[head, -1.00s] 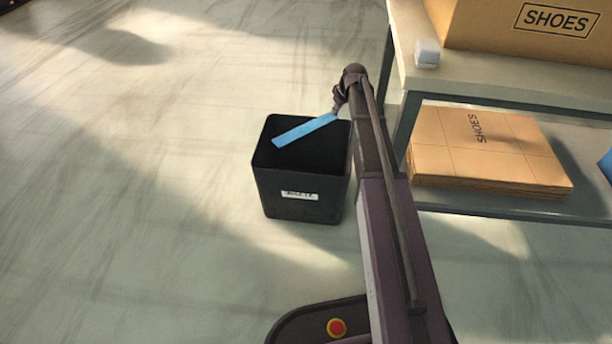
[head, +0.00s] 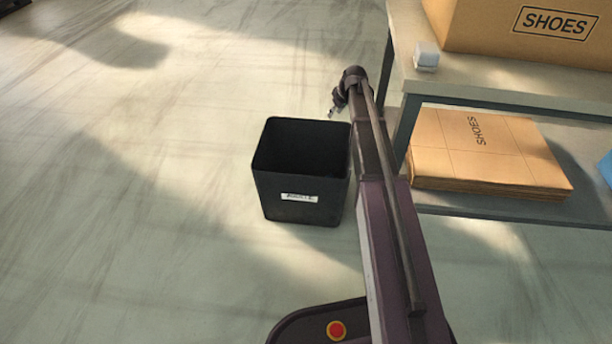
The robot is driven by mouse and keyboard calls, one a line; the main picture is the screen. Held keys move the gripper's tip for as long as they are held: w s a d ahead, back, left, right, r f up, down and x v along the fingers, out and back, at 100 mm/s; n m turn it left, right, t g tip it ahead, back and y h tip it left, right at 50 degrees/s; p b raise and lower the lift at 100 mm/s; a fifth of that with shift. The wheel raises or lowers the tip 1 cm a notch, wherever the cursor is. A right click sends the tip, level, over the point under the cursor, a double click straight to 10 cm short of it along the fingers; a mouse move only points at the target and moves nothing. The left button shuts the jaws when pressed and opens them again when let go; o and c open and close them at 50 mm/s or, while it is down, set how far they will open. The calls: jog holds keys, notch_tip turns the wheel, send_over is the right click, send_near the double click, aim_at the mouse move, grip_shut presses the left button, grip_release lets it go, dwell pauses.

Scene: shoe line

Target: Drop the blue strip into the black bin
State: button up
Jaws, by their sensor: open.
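The black bin (head: 305,200) stands upright on the floor, with a white label on its front. My gripper (head: 332,112) is small in the head view, above the bin's far right rim, open and empty. The blue strip is not visible now. The bin's floor is hidden by its dark front wall, so I cannot see what lies inside.
A bench (head: 480,82) stands at the right, with a large SHOES box (head: 540,30) and a small white block (head: 426,56) on top. Flat cardboard (head: 490,150) lies on its lower shelf. The floor left of the bin is clear.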

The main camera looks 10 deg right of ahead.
jog(key=s+r+m+p, duration=0.1)
jog(key=s+r+p, duration=0.2)
jog(key=r+p, duration=0.7)
jog(key=s+a+r+p, duration=0.1)
jog(key=s+r+p, duration=0.1)
jog(key=r+p, duration=0.8)
jog(key=s+r+m+p, duration=0.1)
jog(key=s+r+p, duration=0.2)
jog(key=r+p, duration=0.7)
jog(key=shift+s+a+m+h, duration=0.3)
jog(key=shift+s+h, duration=0.05)
jog(key=shift+h, duration=0.05)
dwell(0.4)
dwell(1.0)
jog(key=s+a+f+m+g+h, duration=0.15)
jog(key=s+a, duration=0.25)
jog(key=s, duration=0.9)
jog(key=s+a+m+g, duration=0.15)
jog(key=s+a, duration=0.35)
jog(key=s, duration=0.7)
notch_tip(320, 180, up, 22)
jog(key=g+p, duration=0.1)
jog(key=p, duration=2.1)
jog(key=shift+r, duration=0.15)
jog(key=shift+s, duration=0.1)
